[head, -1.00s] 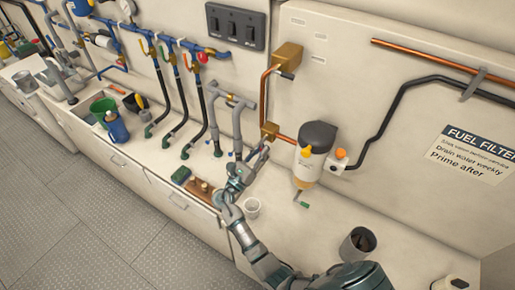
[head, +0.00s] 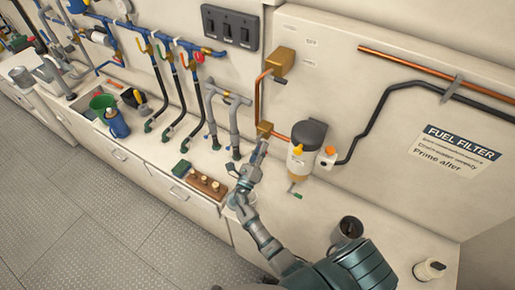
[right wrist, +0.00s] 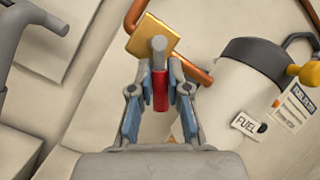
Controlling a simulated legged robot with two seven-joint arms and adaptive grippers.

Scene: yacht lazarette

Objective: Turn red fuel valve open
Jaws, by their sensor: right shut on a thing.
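My right gripper (head: 258,158) reaches up to the lower brass valve block (head: 264,129) on the copper pipe, left of the fuel filter (head: 307,145). In the right wrist view, its blue-padded fingers (right wrist: 159,97) are shut on the red valve handle (right wrist: 160,92). A grey rod shows just above the red part, in front of the brass block (right wrist: 152,37). The handle is hidden by the gripper in the head view. The filter, with a FUEL tag (right wrist: 248,125), stands close on the right. My left gripper is not in view.
An upper brass block (head: 280,62) is above on the wall panel. Grey pipes (head: 232,120) rise close on the left.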

